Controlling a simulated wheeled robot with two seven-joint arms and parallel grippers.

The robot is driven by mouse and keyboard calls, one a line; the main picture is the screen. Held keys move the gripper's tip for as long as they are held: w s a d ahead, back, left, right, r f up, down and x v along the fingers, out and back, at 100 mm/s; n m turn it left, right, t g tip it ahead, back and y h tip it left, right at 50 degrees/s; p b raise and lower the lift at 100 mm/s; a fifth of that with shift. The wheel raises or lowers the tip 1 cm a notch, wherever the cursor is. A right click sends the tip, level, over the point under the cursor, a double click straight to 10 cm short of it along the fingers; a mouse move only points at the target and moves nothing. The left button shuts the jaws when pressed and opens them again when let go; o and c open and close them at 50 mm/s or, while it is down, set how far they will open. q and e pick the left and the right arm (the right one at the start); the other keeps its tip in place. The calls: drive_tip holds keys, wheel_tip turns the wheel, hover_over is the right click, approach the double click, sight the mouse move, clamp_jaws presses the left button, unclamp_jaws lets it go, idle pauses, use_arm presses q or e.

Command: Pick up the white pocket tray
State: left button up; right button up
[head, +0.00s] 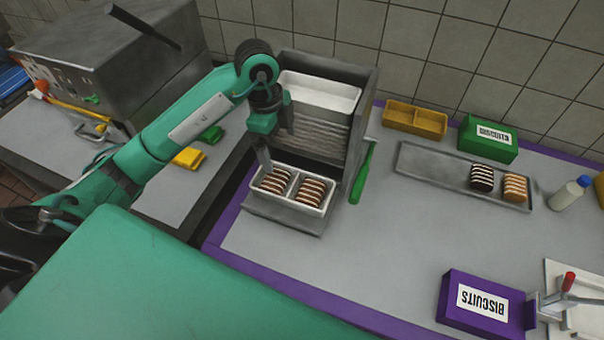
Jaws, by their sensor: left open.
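The white pocket tray (292,186) has two compartments, each holding a row of brown-and-cream sandwich biscuits. It sits level on the front ledge of a grey metal machine (360,95) at the left end of the counter. My left gripper (276,146) is open, with its fingers pointing down at the tray's back left side. One fingertip is close to the tray's back left corner; I cannot tell whether it touches. No biscuits or tray are lifted. My right gripper is not in view.
A green-handled tool (362,174) lies right of the machine. Farther right are a yellow tray (415,119), a green box (488,138), a grey tray (430,172) with biscuit stacks, and a white bottle (570,194). A purple biscuits box (484,303) stands in front. The middle counter is clear.

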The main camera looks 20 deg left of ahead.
use_arm(q)
drive_tip(key=p, duration=0.2)
hover_over(293, 185)
drive_tip(key=a, duration=0.2)
wheel_tip(293, 185, down, 8)
drive_tip(key=shift+w+d+f, duration=0.1)
drive_tip(key=shift+d+f+p, duration=0.3)
drive_tip(key=shift+f+p, duration=0.2)
drive_tip(key=shift+f, duration=0.15)
drive_tip(key=f, duration=0.1)
drive_tip(key=f+p, duration=0.1)
drive_tip(key=f, duration=0.1)
drive_tip(key=shift+d+f, duration=0.1)
drive_tip(key=shift+d, duration=0.3)
drive_tip(key=shift+f, duration=0.3)
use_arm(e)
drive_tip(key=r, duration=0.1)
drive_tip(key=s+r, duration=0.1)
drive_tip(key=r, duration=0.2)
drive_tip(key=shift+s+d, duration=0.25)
use_arm(q)
drive_tip(key=c, duration=0.8)
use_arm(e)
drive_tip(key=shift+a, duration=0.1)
